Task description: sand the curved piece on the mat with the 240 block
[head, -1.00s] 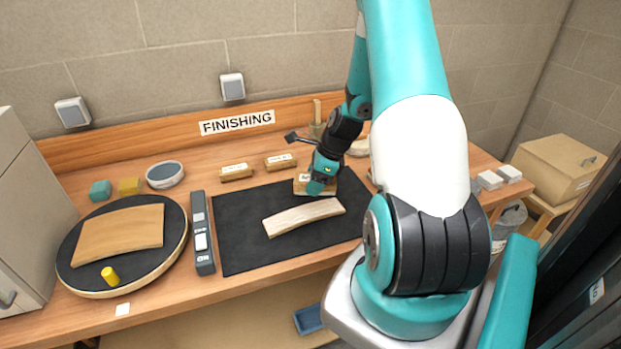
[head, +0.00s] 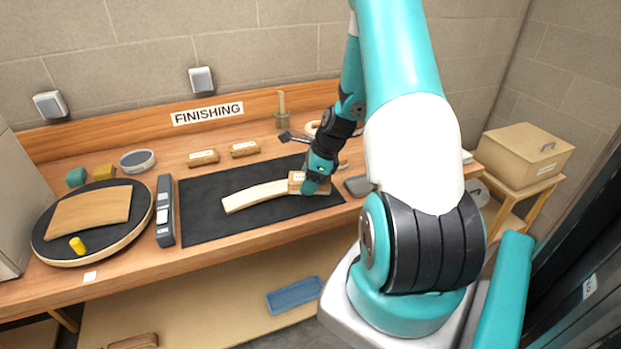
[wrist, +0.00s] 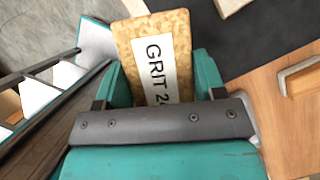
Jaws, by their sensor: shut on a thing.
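The curved piece (head: 252,194), pale wood, lies on the black mat (head: 210,225) in the head view. My gripper (head: 312,188) is shut on a cork sanding block (head: 296,182) at the right end of the curved piece. In the wrist view the block (wrist: 160,60) sits between the fingers of my gripper (wrist: 158,85); its label reads "GRIT 24", the rest hidden by the gripper. A corner of the curved piece (wrist: 230,5) shows at the top there. Whether the block touches the piece is not clear.
Two other labelled blocks, left (head: 203,157) and right (head: 244,149), stand behind the mat. A grey bar-shaped tool (head: 165,212) and a round turntable (head: 140,232) with a curved panel (head: 92,208) are left of it. A dark grey object (head: 357,186) lies right of the mat.

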